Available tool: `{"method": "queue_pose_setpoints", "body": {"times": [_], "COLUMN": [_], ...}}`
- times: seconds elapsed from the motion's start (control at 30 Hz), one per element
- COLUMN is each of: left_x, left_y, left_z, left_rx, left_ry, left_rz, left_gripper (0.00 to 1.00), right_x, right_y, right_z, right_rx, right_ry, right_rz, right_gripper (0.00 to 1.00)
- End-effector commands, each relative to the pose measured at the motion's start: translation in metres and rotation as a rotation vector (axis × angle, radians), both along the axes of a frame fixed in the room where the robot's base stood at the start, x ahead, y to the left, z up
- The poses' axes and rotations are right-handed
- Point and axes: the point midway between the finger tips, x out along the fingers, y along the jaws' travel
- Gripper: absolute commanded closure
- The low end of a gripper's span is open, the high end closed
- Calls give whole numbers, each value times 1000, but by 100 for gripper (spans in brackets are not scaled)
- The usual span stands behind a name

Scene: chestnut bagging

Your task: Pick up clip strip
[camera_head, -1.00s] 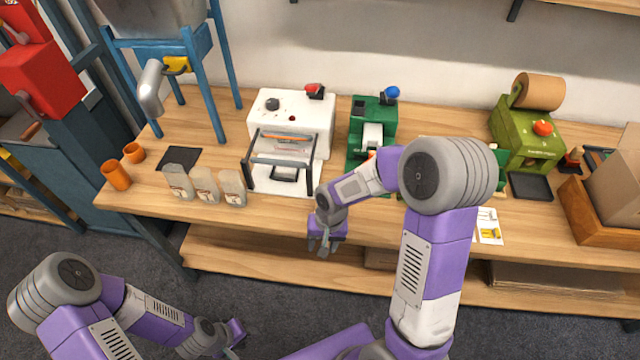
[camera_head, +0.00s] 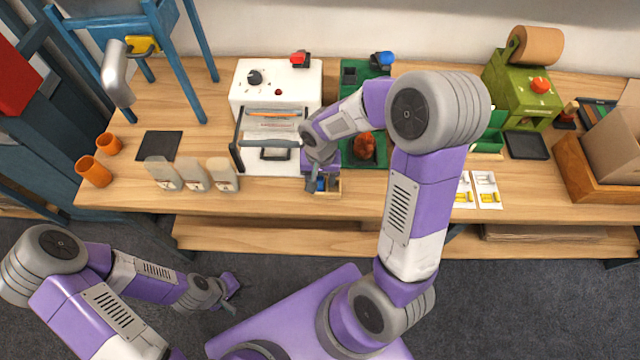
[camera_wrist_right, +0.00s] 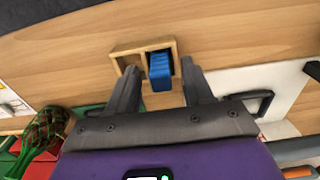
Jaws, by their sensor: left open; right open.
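The clip strip looks to be the blue piece (camera_wrist_right: 160,70) standing in a small wooden box (camera_wrist_right: 128,60) in the right wrist view. In the head view the blue piece (camera_head: 321,184) shows at the box (camera_head: 333,187), partly hidden by my right gripper. My right gripper (camera_head: 315,186) is open; in its wrist view its two fingers (camera_wrist_right: 160,85) stand on either side of the blue piece, with a gap on each side. I cannot tell how deep the fingers reach. My left gripper (camera_head: 232,288) is open and empty in front of the bench, low and away from the box.
A white sealing machine (camera_head: 275,85) stands behind left of the box. Several pale bags (camera_head: 195,172) stand at left. The bench's front edge is close.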

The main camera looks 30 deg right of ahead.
Motion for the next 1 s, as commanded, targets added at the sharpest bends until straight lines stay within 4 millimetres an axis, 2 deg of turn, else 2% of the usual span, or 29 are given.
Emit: {"method": "queue_pose_setpoints", "body": {"times": [0.27, 0.5, 0.6, 0.87, 1.0], "left_x": [0, 0, 0, 0, 0], "left_y": [0, 0, 0, 0, 0], "left_z": [0, 0, 0, 1, 6], "left_rx": [0, 0, 0, 0, 0], "left_ry": [0, -1, -1, 0, 0], "left_rz": [0, 0, 0, 0, 0], "left_gripper": [57, 57, 57, 57, 57], "right_x": [0, 0, 0, 1, 2], "right_y": [0, 0, 0, 0, 0], "right_z": [-2, -2, -2, 0, 17], "right_rx": [0, 0, 0, 0, 0], "right_ry": [-1, -1, -1, -2, -7], "right_rz": [0, 0, 0, 0, 0], "right_gripper": [50, 87, 100, 100, 100]}}
